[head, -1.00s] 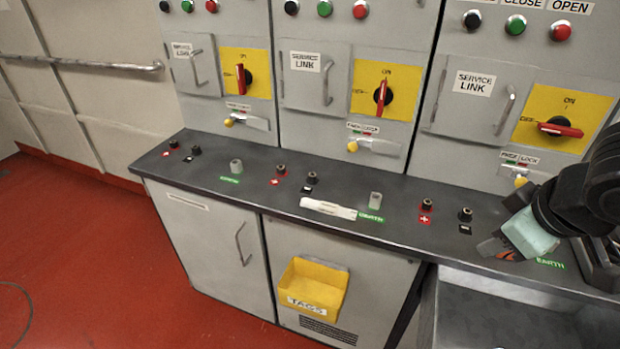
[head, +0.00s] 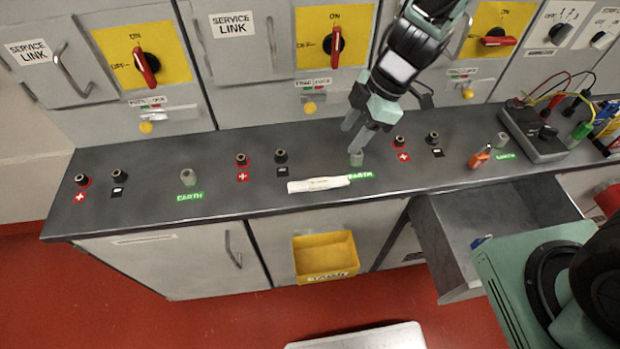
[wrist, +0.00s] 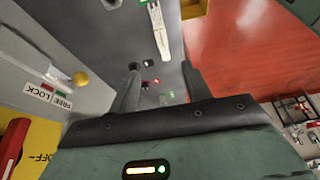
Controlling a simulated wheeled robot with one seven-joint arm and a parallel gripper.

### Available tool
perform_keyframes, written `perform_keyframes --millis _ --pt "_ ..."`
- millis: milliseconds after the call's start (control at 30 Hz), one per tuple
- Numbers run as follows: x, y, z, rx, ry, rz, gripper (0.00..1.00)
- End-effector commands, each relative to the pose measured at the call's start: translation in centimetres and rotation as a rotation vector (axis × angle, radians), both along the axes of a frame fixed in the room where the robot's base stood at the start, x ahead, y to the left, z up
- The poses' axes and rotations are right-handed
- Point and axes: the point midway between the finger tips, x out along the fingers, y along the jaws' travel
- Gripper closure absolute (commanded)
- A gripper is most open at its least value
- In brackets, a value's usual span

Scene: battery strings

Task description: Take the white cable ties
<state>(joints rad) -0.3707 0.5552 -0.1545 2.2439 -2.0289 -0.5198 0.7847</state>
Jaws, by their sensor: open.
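The white cable ties (head: 318,184) lie as a slim white bundle flat on the dark bench top, left of the middle green EARTH label. They also show in the wrist view (wrist: 158,30), beyond the fingertips near the top edge. My gripper (head: 353,138) is above the bench, a little right of and behind the ties, by the middle earth post (head: 356,157). In the wrist view its two fingers (wrist: 160,80) are spread apart with nothing between them. The gripper does not touch the ties.
Several black terminals (head: 281,157) and grey earth posts stand along the bench (head: 220,210). Switch cabinets (head: 240,50) with handles rise behind. A yellow TAGS bin (head: 325,258) hangs on the front. An open drawer (head: 500,225) and a meter (head: 535,130) with leads are at right.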

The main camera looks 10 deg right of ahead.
Motion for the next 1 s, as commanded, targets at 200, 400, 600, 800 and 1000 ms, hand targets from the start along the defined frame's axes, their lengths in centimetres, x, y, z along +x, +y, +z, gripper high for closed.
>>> perform_keyframes --millis 200,400,600,800,1000 --pt "-0.1 1.8 -4.8 0.001 0.004 -0.001 0.52" --pt "0.0 3.2 -8.1 0.001 0.001 -0.001 0.52" --pt "0.0 3.9 -9.4 0.001 -0.001 0.0 0.52" --pt "-0.3 4.6 -11.8 0.001 0.0 -0.001 0.52" --pt "-0.4 5.5 -14.0 0.0 -0.001 0.0 0.52"
